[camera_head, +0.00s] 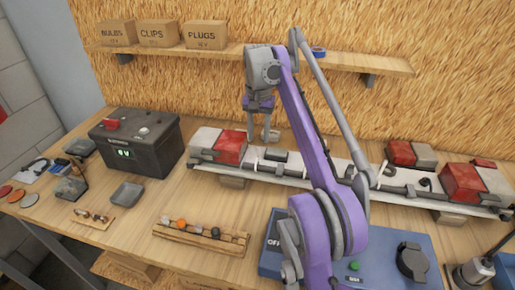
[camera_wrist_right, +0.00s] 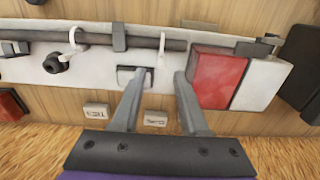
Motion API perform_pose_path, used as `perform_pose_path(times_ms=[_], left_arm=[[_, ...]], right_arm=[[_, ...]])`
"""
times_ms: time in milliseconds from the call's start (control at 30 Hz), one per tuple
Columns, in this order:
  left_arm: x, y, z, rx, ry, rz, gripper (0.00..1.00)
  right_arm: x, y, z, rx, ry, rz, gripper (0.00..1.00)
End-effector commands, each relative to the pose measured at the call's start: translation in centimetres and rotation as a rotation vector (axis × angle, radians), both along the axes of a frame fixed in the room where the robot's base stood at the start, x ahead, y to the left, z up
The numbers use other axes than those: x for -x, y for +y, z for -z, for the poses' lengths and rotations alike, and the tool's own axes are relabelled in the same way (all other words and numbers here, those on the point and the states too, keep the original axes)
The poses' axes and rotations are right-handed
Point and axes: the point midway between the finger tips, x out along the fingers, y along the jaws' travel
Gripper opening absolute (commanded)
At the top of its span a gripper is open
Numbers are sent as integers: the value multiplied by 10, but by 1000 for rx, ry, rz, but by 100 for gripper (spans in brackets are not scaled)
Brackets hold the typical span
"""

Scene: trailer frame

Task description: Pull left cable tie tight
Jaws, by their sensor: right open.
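The left cable tie (camera_wrist_right: 161,48) is a thin white loop around the dark cable (camera_wrist_right: 185,44) on the light-coloured trailer beam; its tail points toward my jaws in the right wrist view. In the head view this tie (camera_head: 254,160) is small, just below my right gripper. My right gripper (camera_head: 263,138) points down over the beam, to the right of the left red-and-white lamp. In the wrist view its fingers (camera_wrist_right: 158,82) are apart, with the tie's tail end near the gap. Nothing is visibly held. My left gripper is not in view.
The red-and-white lamp (camera_wrist_right: 218,80) is close beside one finger. A second white tie (camera_wrist_right: 72,40) is farther along the cable. A battery box (camera_head: 135,140) stands left of the beam (camera_head: 215,160); a blue box (camera_head: 425,255) is in front.

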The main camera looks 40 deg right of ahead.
Motion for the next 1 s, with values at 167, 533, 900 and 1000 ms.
perform_pose_path(times_ms=[167, 533, 900, 1000], left_arm=[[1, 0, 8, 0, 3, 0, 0], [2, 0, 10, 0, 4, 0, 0], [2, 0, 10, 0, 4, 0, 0], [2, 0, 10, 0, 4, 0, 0]], right_arm=[[0, 0, 28, 0, 0, -1, 44], [0, 1, 40, 1, -1, -1, 44], [0, 1, 39, 1, -1, -1, 0], [0, 0, 39, 1, -1, -1, 0]])
